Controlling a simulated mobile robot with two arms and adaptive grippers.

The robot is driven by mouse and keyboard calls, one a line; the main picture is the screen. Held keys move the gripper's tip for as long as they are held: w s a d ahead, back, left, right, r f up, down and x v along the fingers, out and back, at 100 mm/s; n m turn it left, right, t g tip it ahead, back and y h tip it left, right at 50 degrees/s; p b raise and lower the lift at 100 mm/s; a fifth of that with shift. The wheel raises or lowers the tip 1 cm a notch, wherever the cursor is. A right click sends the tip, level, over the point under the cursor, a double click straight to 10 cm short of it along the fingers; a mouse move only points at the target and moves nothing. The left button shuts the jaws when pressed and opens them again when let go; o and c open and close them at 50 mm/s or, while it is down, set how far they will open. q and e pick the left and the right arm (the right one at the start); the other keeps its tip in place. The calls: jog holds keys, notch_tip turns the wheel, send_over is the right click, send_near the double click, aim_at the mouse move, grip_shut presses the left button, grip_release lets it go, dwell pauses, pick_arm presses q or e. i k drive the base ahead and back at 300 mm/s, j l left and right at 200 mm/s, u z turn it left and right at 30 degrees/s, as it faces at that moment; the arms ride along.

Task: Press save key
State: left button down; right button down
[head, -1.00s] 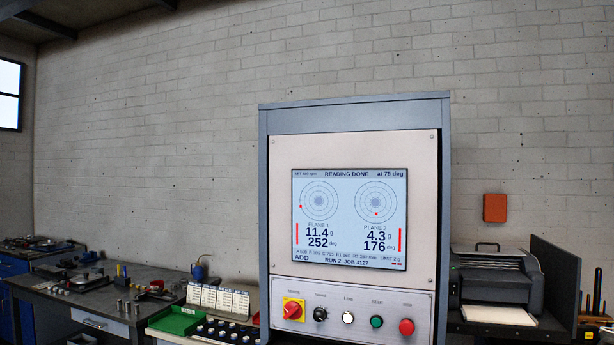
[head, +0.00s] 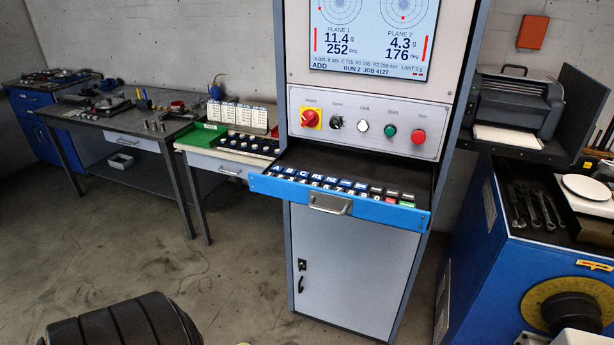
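The keys (head: 340,188) lie in rows on a pulled-out keyboard drawer (head: 340,202) with a blue front and a metal handle. Most keys are blue or dark with white marks; a red key (head: 390,200) and a green key (head: 407,204) sit at the right end. The key labels are too small to tell which one is the save key. The screen (head: 372,35) above reads 11.4 g at 252 deg and 4.3 g at 176 deg, with its top cut off. Neither of my grippers is in view.
Above the drawer is a panel with a red-yellow switch (head: 311,117), a green button (head: 390,132) and a red button (head: 418,136). A workbench (head: 120,122) stands left. A blue machine (head: 490,260) and a printer (head: 516,100) stand right. The floor before the cabinet is partly clear.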

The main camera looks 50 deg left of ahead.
aim_at(390, 194)
jog(key=u, duration=1.35)
